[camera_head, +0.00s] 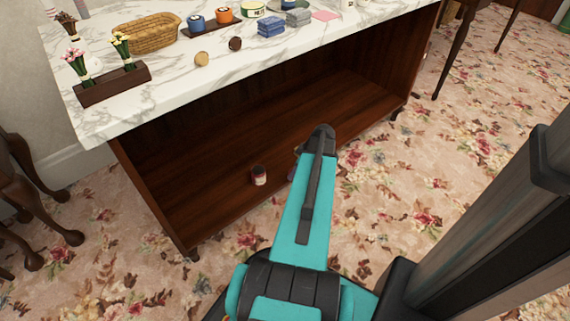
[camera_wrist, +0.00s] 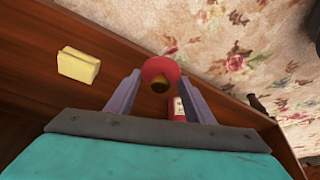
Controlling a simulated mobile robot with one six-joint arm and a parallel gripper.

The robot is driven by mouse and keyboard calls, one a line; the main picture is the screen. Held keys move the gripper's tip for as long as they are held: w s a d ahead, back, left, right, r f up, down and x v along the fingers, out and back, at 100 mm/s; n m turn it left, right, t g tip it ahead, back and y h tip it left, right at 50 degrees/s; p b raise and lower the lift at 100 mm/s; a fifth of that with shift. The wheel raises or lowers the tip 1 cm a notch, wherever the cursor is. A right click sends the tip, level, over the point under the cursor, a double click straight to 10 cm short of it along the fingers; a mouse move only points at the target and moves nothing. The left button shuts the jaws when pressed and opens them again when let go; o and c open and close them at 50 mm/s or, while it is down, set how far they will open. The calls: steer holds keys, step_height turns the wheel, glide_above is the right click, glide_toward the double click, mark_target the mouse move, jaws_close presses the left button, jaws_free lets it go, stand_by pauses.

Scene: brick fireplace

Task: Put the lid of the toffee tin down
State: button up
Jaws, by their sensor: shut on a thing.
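My gripper (camera_wrist: 160,79) shows in the wrist view with its two grey-purple fingers around a round red lid (camera_wrist: 157,66). The lid has a dark brown and yellowish part at its lower middle. The gripper is shut on it. A small red tin with a pale label (camera_wrist: 175,109), which looks like the toffee tin, stands behind the right finger, partly hidden. In the head view a red tin with a pale label (camera_head: 259,176) stands on the low wooden shelf, left of my arm.
The low wooden shelf (camera_head: 200,190) lies under a marble top (camera_head: 140,100) crowded with small things. A yellow block (camera_wrist: 78,65) lies on wood at the left in the wrist view. Bare shelf shows right of my arm. Flowered carpet (camera_head: 450,150) lies in front.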

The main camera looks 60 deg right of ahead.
steer(key=w+d, duration=0.1)
steer(key=w, duration=0.1)
steer(key=w+d+b, duration=0.1)
steer(key=w, duration=0.1)
steer(key=w+d+b, duration=0.1)
steer(key=w, duration=0.2)
steer(key=shift+w+d+f, duration=0.1)
steer(key=shift+d+f, duration=0.2)
steer(key=shift+f, duration=0.05)
steer(key=shift+w+d+f, duration=0.1)
steer(key=shift+w+d, duration=0.1)
steer(key=shift+w, duration=0.05)
steer(key=shift+b+x, duration=1.05)
steer(key=shift+x, duration=0.1)
steer(key=shift+s+d+f+b, duration=0.15)
steer(key=shift+f+b, duration=0.15)
steer(key=shift+f, duration=0.4)
steer(key=shift+f, duration=0.1)
steer(key=o, duration=1)
